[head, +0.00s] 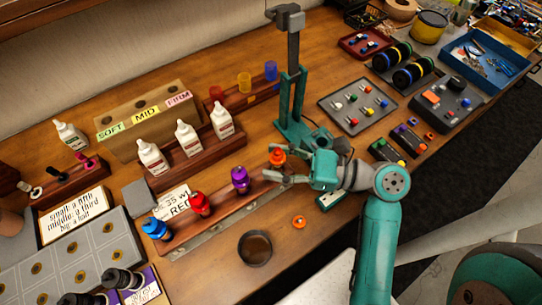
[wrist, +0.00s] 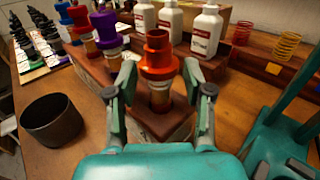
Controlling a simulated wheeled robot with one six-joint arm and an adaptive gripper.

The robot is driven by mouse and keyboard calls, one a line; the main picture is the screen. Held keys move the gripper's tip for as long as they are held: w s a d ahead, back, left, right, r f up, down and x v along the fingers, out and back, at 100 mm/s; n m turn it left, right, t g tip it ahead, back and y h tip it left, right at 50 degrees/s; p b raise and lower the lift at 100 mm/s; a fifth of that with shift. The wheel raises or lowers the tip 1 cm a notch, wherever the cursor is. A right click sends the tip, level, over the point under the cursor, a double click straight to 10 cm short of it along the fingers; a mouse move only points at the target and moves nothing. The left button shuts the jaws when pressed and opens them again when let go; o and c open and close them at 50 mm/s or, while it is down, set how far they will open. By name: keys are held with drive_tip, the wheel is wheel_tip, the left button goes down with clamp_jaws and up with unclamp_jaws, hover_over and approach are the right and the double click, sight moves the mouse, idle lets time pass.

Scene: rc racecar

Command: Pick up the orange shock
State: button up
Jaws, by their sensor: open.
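The orange shock (head: 277,157) stands upright at the right end of a wooden rack (head: 222,213) in the head view. In the wrist view the orange shock (wrist: 158,58) is straight ahead, its orange cap above a tan lower body in a wooden block. My gripper (head: 273,167) is at the shock; in the wrist view my gripper (wrist: 160,80) is open, with one finger on each side of it. Small gaps seem to show between the fingers and the shock; I cannot tell whether either touches.
The purple (head: 240,179), red (head: 199,203) and blue (head: 156,228) shocks stand along the same rack. White bottles (head: 187,137) stand behind. A dark round cup (head: 255,248) and an orange ring (head: 299,222) lie in front. A teal stand (head: 292,100) rises close behind my gripper.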

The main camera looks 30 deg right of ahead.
drive_tip(key=shift+c, duration=0.2)
clamp_jaws()
